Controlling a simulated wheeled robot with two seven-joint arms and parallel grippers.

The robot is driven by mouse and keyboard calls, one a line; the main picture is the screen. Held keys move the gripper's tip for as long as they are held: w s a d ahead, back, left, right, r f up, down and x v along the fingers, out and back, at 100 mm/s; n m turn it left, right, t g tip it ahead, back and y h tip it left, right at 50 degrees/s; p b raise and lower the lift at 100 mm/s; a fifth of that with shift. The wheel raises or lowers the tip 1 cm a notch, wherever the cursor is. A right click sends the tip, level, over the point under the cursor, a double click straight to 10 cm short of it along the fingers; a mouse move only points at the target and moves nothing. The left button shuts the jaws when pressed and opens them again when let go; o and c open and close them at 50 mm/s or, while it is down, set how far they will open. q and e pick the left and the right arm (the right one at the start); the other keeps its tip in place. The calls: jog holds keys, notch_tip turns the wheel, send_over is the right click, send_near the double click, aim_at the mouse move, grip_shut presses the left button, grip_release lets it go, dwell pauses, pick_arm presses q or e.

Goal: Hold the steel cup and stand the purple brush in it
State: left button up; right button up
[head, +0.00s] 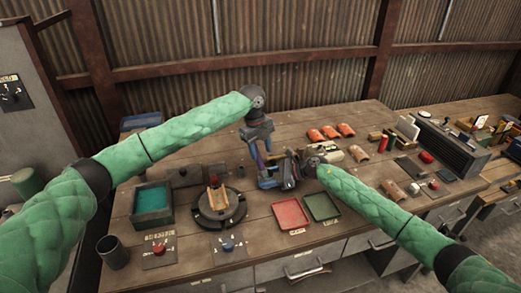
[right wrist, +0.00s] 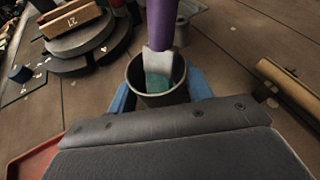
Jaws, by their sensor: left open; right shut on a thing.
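The steel cup (right wrist: 135,76) is between the blue fingers of my right gripper (right wrist: 158,98) in the right wrist view, shut on it. The purple brush (right wrist: 160,25) stands in the cup, handle up; its pale ferrule crosses the rim and its teal bristles are inside. In the head view my right gripper (head: 285,172) is low over the middle of the table. My left gripper (head: 261,158) is open just above it, pointing down around the brush handle. The cup is mostly hidden by the grippers in the head view.
A round dark turntable (head: 219,222) with a wooden block stands left of the grippers. A red tray (head: 290,214) and a green tray (head: 322,206) lie in front. A teal-lined box (head: 152,208) is at left. Several orange pieces (head: 331,132) lie behind to the right.

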pick_arm(q)
notch_tip(320, 180, up, 12)
jog(key=a, duration=0.1)
jog(key=shift+w+a+f, duration=0.15)
jog(key=shift+w+a, duration=0.1)
jog(key=shift+a, duration=0.1)
pick_arm(e)
jog(key=o, duration=1.1)
jog(key=shift+d, duration=0.1)
